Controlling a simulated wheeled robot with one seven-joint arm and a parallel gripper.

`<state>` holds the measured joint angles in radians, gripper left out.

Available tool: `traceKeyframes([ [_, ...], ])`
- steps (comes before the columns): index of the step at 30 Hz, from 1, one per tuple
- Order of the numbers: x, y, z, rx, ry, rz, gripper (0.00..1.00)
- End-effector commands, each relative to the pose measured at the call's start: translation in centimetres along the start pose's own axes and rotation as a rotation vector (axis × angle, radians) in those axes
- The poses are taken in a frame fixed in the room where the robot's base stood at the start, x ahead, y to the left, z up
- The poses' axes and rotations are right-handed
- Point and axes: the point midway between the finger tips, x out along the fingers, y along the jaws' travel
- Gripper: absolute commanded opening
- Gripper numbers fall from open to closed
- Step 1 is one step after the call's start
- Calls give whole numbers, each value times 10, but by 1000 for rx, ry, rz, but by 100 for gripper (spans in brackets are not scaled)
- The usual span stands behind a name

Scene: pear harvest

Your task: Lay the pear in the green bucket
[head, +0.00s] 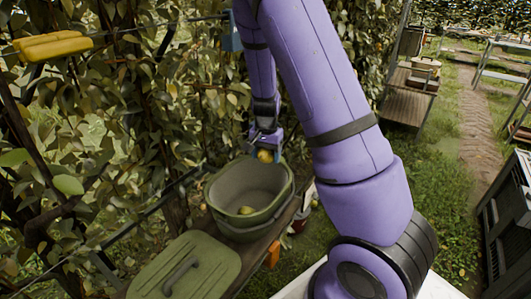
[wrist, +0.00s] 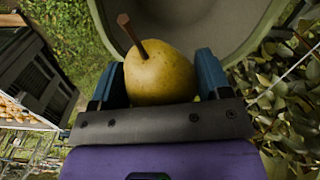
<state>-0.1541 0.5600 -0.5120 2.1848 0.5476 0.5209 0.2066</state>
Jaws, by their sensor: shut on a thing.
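A yellow pear (wrist: 160,78) with a brown stem is held between the blue fingers of my gripper (wrist: 161,80) in the wrist view. In the head view my gripper (head: 267,152) holds the pear (head: 265,156) at the far right rim of the green bucket (head: 226,222), a little above it. The bucket's rim and inside also show just beyond the pear in the wrist view (wrist: 235,25).
The bucket stands on a wooden plank beside a green lid (head: 185,268) with a grey handle. Leafy branches crowd the left and back. A yellow object (head: 52,46) sits at upper left. A dark crate (head: 508,225) stands at right. Grass is open between.

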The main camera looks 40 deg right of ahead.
Motion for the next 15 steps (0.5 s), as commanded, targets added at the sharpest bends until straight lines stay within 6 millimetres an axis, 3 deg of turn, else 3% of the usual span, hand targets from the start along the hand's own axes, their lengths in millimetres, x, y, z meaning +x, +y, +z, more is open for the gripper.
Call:
traceKeyframes([
  [15, 44, 0, 0, 4, -3, 1, 42],
])
